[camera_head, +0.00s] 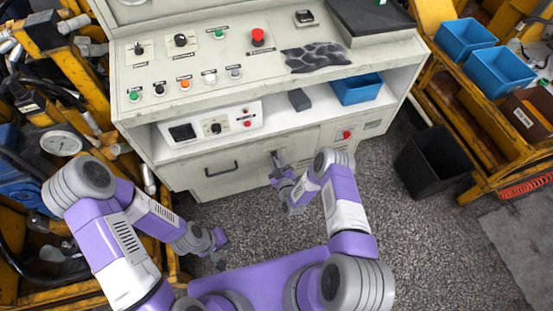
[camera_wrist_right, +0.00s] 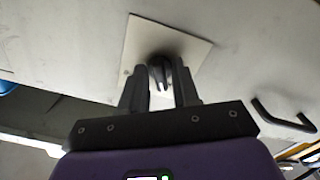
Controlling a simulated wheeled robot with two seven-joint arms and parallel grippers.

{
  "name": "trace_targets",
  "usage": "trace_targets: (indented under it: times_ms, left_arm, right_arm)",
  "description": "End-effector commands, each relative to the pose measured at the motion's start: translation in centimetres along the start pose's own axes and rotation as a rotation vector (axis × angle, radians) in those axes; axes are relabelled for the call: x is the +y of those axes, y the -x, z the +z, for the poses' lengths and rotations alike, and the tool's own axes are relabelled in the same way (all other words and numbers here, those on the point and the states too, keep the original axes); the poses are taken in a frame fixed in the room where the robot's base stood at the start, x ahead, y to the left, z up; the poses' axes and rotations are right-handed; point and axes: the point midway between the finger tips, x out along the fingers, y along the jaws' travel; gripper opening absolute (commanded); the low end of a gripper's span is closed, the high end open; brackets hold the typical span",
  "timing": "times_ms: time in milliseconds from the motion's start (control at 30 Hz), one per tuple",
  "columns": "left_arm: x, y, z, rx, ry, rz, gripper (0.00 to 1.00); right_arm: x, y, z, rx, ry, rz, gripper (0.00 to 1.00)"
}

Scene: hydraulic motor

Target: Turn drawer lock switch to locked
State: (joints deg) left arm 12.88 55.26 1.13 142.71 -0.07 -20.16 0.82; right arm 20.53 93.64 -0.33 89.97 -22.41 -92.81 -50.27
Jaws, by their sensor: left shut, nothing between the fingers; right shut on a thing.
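The drawer lock switch is a dark knob (camera_wrist_right: 158,65) on a pale square plate (camera_wrist_right: 150,38) on the console front. My right gripper (camera_wrist_right: 160,82) has its two fingers closed on either side of the knob, in the right wrist view. In the head view my right gripper (camera_head: 277,160) is against the front panel and hides most of the switch. I cannot tell which way the knob points. The drawer (camera_head: 205,185) with its black handle (camera_head: 221,170) is closed, left of the switch. My left gripper (camera_head: 220,246) is shut and empty, low over the floor in front of the console.
The console top (camera_head: 200,60) carries several buttons and knobs. A shelf above the drawer holds a control box (camera_head: 212,124), a grey block (camera_head: 299,99) and a blue bin (camera_head: 357,90). A black bin (camera_head: 434,162) stands on the floor at right. Yellow racks flank the console.

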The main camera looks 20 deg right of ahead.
Motion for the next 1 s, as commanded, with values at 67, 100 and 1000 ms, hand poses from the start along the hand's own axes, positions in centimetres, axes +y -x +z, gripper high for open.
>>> trace_targets:
  times_ms: [67, 100, 1000]
  left_arm:
    - [0.04, 0.11, 0.01, 0.0, 0.0, 0.0, 0.0]
    - [0.05, 0.13, 0.01, 0.0, 0.0, 0.0, 0.0]
    - [0.1, 0.28, 0.02, 0.0, 0.0, 0.0, 0.0]
  right_arm:
    - [-0.02, -0.04, -0.11, 0.002, 0.061, -0.002, 0.0]
    - [-0.02, -0.05, -0.12, 0.002, 0.09, -0.001, 0.0]
    - [0.1, -0.02, 0.03, -0.001, 0.294, 0.001, 0.0]
